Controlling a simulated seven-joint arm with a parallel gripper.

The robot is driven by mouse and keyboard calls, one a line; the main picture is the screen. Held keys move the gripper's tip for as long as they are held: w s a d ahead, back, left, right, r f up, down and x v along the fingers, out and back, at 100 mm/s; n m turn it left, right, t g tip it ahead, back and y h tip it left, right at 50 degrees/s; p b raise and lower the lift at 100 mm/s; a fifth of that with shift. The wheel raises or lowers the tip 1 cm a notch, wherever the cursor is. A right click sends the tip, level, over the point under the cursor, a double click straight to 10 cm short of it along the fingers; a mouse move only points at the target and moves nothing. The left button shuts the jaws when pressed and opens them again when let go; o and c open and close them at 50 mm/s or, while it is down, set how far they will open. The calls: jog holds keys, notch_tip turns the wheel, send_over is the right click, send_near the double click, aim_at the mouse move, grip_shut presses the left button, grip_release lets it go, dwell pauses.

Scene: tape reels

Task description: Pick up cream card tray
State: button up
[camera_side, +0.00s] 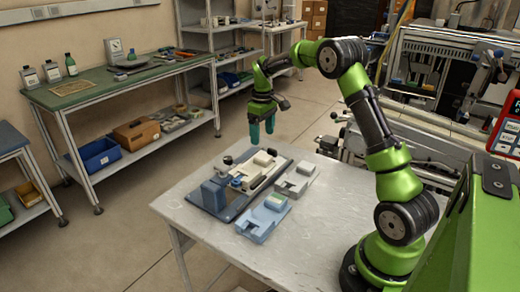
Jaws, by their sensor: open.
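A cream card tray (247,170) appears to sit on the dark blue fixture (211,195) on the white table; its outline is small and partly merged with the fixture parts. My gripper (262,131) points down with its teal fingers apart and empty. It hangs in the air above the far side of the fixture, clear of the tray.
A grey tray-like piece (297,180) lies right of the fixture, and a light blue one (262,222) lies in front of it. The front and right of the white table (310,235) are bare. A green-topped bench (110,82) stands behind left.

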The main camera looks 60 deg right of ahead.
aim_at(263, 157)
notch_tip(263, 157, down, 9)
jog(key=shift+s, duration=0.15)
dwell(0.4)
jog(key=shift+c, duration=0.3)
jog(key=c, duration=1.2)
